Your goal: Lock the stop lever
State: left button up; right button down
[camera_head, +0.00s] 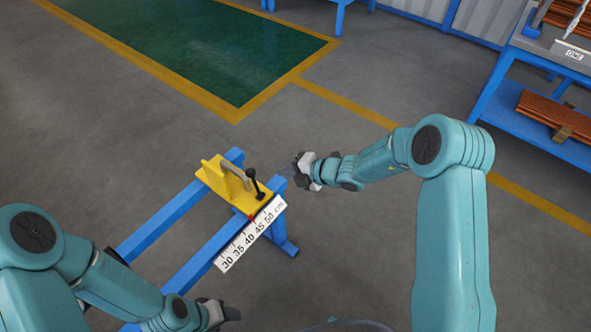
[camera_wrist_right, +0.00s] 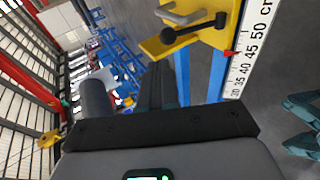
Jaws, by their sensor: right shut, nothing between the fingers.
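The yellow stop (camera_head: 215,174) sits across two blue rails (camera_head: 165,222) in the head view, with a grey curved handle (camera_head: 236,173) on top. The black stop lever (camera_head: 257,187) stands up at its right end, its knob at the top. In the right wrist view the black lever (camera_wrist_right: 195,31) shows on the yellow stop (camera_wrist_right: 178,42). My right gripper (camera_head: 288,169) is shut and empty, just right of the lever and apart from it. My left gripper (camera_head: 226,313) is at the bottom, away from the stop; its jaws are too small to read.
A white centimetre scale (camera_head: 250,236) runs along the near rail, with a red pointer (camera_head: 251,217) near 45. A blue workbench (camera_head: 530,100) with stacked brown bars stands at the upper right. The grey floor around the rails is clear.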

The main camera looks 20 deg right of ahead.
jog(key=s+f+m+g+h, duration=0.1)
jog(key=s+f+m, duration=0.3)
jog(key=s+m, duration=0.5)
jog(key=s+f+m+g+h, duration=0.2)
jog(key=s+f+m+g, duration=0.1)
jog(key=s+m, duration=0.7)
jog(key=s+f+m+g+h, duration=0.2)
jog(key=s+f+m+g, duration=0.2)
jog(key=s+m, duration=0.5)
jog(key=s, duration=0.3)
jog(key=shift+a+f+m, duration=0.2)
jog(key=shift+f+m, duration=0.1)
jog(key=shift+f, duration=0.05)
jog(key=shift+s, duration=0.1)
